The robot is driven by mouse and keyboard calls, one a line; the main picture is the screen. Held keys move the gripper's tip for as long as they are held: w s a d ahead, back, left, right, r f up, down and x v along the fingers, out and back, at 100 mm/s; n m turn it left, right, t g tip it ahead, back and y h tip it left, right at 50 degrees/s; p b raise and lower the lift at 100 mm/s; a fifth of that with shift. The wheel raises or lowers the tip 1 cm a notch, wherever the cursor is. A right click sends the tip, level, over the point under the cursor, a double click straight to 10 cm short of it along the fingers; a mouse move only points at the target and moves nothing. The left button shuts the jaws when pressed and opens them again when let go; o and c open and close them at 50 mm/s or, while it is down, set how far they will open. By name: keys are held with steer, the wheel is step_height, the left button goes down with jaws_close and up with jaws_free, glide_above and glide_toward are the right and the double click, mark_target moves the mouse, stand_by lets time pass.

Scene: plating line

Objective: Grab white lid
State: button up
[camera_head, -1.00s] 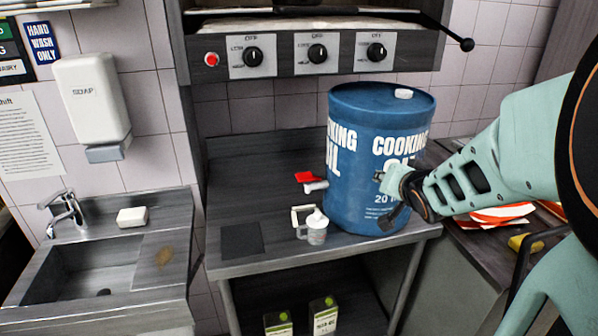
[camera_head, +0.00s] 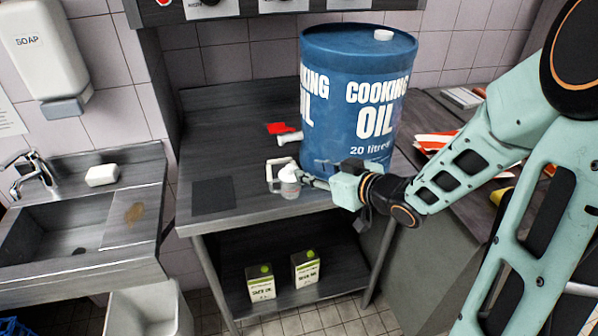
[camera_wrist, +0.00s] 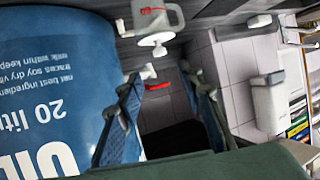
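A small grey container (camera_head: 289,190) stands near the front edge of the metal table, with a white lid (camera_head: 288,173) on top and a pale handle to its left. In the wrist view, a white rounded piece that looks like the lid (camera_wrist: 155,40) sits near the top centre, beyond my fingertips. My gripper (camera_head: 314,181) reaches in from the right, close to the container. In the wrist view, my gripper (camera_wrist: 163,80) has its two fingers apart, with nothing visibly held between them. A white cap (camera_head: 383,35) also sits on top of the blue drum.
The blue cooking oil drum (camera_head: 350,100) stands close behind my gripper. A red-and-white tool (camera_head: 288,134) lies behind the container. A dark square (camera_head: 213,195) lies at left on the table. Two cartons (camera_head: 305,268) stand on the lower shelf.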

mark_target(291, 167)
steer(key=shift+f+b+x, duration=0.2)
steer(key=shift+x, duration=2.4)
steer(key=shift+f+b+x, duration=0.15)
steer(key=shift+f+x, duration=0.05)
steer(key=shift+x, duration=2.35)
steer(key=shift+s, duration=0.15)
steer(key=shift+c, duration=0.6)
steer(key=c, duration=0.7)
